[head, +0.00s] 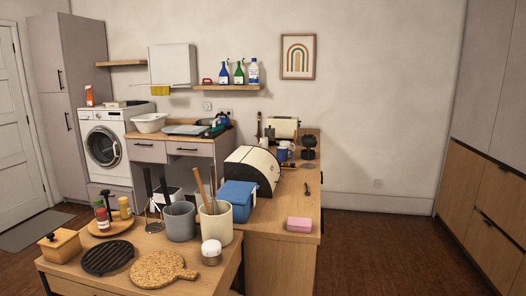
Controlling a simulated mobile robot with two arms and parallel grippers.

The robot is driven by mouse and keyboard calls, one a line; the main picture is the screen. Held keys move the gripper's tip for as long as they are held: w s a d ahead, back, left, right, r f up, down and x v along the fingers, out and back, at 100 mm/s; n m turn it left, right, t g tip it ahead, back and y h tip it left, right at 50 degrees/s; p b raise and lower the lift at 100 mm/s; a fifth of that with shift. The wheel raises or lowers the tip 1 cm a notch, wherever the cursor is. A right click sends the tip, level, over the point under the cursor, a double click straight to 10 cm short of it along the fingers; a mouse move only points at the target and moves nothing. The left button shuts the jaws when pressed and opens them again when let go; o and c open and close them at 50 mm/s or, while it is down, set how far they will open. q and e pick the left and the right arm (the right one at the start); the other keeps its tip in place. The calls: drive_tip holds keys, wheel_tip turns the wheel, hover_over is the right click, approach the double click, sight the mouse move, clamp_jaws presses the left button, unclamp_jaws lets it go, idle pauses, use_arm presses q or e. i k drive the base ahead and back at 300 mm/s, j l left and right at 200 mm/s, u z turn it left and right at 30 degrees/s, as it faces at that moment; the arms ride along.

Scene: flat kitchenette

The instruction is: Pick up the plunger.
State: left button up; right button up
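I cannot make out a toilet plunger for certain anywhere in the head view. A tan wooden handle (201,184) stands up out of the cream crock (216,221) on the near counter, and its lower end is hidden inside. Dark upright handles (149,184) stand behind the grey crock (181,221), too small to identify surely. Neither of my grippers is in view.
The near counter (207,279) also holds a cork board (158,269), a black trivet (107,257) and a wooden box (60,245). A blue box (238,201) and bread bin (252,171) stand behind. Open floor (385,240) lies right.

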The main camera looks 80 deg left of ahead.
sight(309, 142)
drive_tip(key=u, duration=2.4)
drive_tip(key=i+l+u, duration=0.15)
drive_tip(key=i+l, duration=0.45)
drive_tip(key=i+l+u, duration=0.1)
drive_tip(key=i+l, duration=0.5)
drive_tip(key=i+l+u, duration=0.15)
drive_tip(key=i+l, duration=0.4)
drive_tip(key=l, duration=0.2)
